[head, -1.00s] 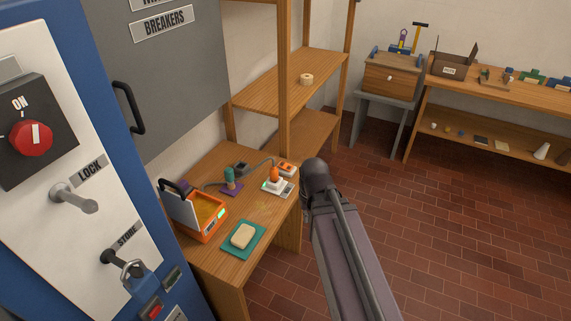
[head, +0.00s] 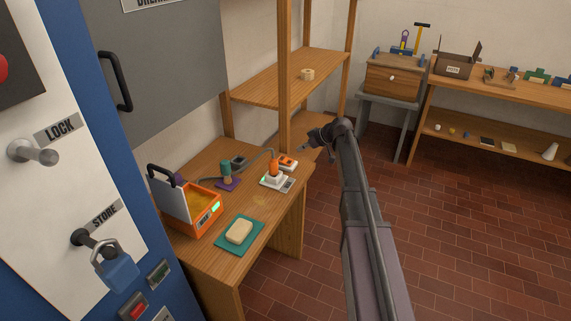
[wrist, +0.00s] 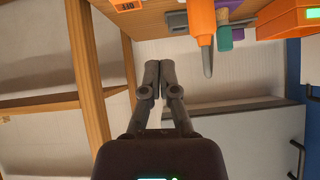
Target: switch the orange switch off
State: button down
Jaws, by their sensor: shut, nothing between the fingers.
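A small orange block with a pale marking, which looks like the orange switch (head: 288,162), sits at the back right of the wooden bench. In the wrist view, the edge of an orange piece with a label (wrist: 125,5) shows at the top; its setting is too small to read. My gripper (head: 302,149) is above the bench's back right corner, just up and right of the switch in the head view, apart from it as far as I can tell. In the wrist view, its fingers (wrist: 157,82) are shut together and empty.
An orange plug (head: 274,168) with a grey cable stands in a white socket block beside the switch. A wooden shelf post (head: 284,80) rises close behind. An open orange case (head: 205,213) and a soap on a teal mat (head: 225,247) are nearer. Brick floor to the right is clear.

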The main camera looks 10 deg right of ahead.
jog(key=w, duration=0.1)
jog(key=w+d, duration=0.1)
jog(key=w+d+t, duration=0.1)
jog(key=shift+w+n+y+b, duration=0.2)
jog(key=shift+n+y+b, duration=0.1)
jog(key=shift+n, duration=0.1)
jog(key=shift+a+f, duration=0.1)
jog(key=shift+a, duration=0.05)
jog(key=b, duration=0.6)
send_over(285, 161)
notch_tip(285, 161, down, 6)
jog(key=shift+f, duration=0.1)
jog(key=shift+w+a+f+b, duration=0.1)
jog(key=shift+f+b, duration=1.6)
jog(key=shift+b, duration=0.2)
